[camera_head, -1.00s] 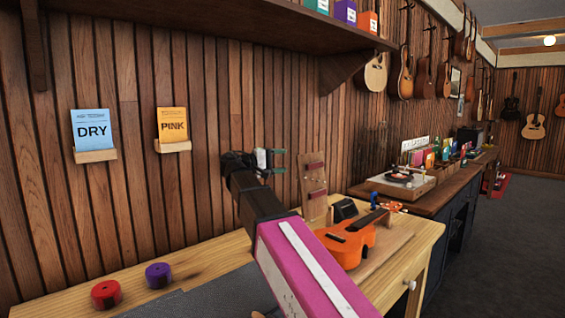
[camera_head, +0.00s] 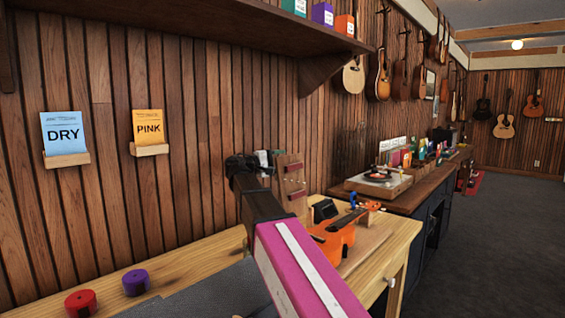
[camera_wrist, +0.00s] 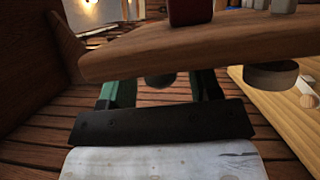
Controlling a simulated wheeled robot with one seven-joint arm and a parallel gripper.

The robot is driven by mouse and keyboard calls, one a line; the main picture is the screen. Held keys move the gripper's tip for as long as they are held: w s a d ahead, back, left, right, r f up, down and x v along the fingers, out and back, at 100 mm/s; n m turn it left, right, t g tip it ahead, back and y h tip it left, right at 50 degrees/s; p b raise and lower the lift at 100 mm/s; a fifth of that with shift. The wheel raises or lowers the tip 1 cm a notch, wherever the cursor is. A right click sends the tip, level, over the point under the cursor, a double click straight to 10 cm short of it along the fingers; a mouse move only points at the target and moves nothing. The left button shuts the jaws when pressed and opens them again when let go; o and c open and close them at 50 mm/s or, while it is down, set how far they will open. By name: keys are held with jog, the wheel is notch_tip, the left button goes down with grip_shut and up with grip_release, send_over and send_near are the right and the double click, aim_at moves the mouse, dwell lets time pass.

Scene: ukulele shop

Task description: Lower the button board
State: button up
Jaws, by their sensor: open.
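The button board (camera_head: 291,178) is a tan wooden panel with red parts on its face. It stands upright by the wall at the back of the bench. My gripper (camera_head: 269,158) is open and beside the board's upper left in the head view, overlapping its edge. In the wrist view the board (camera_wrist: 175,42) crosses close in front, with a dark red block (camera_wrist: 190,10) on it. My gripper's green fingers (camera_wrist: 160,88) reach toward it, and the board hides their tips. I cannot tell whether they touch it.
An orange ukulele (camera_head: 335,236) lies on the bench (camera_head: 180,268) right of my arm. A red puck (camera_head: 81,303) and a purple puck (camera_head: 136,282) sit at the left front. A shelf (camera_head: 190,25) overhangs above. Open floor (camera_head: 490,240) is at right.

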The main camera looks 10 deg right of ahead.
aim_at(288, 160)
jog(key=shift+w+d, duration=0.1)
jog(key=shift+d, duration=0.3)
grip_shut()
jog(key=shift+s+d+r+m+g, duration=0.2)
jog(key=shift+s+d+m, duration=0.25)
jog(key=shift+s, duration=0.15)
jog(key=shift+s+d+r+m+g, duration=0.1)
jog(key=shift+s+d+r+m, duration=0.1)
jog(key=shift+s+d+m, duration=0.3)
jog(key=shift+a, duration=0.15)
grip_release()
jog(key=v, duration=1.1)
jog(key=shift+r, duration=0.2)
